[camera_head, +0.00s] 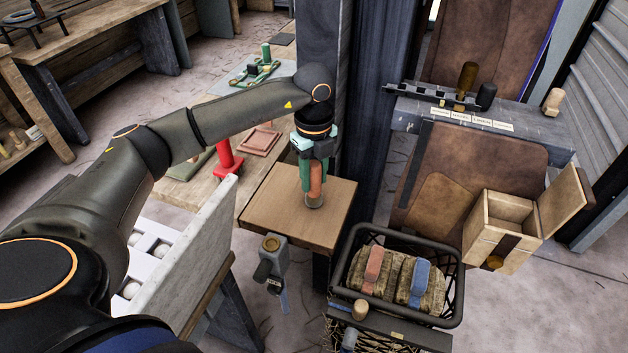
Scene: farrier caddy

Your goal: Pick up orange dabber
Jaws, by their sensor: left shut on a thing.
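The orange dabber (315,180) is upright between the fingers of my left gripper (309,178), over the small wooden table top (265,208). Its orange body shows between the teal fingers, with a pale round end at the bottom. The left gripper points straight down and is shut on the dabber. I cannot tell whether the dabber's lower end touches the table top or is slightly above it. The dabber's top is hidden by the gripper. My right gripper is not in view.
A dark post (336,90) stands close behind the gripper. A black basket (448,319) with a red-handled and a blue-handled brush is at lower right. An open wooden box (488,246) is further right. A red stand (226,158) is left. The table top around the dabber is clear.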

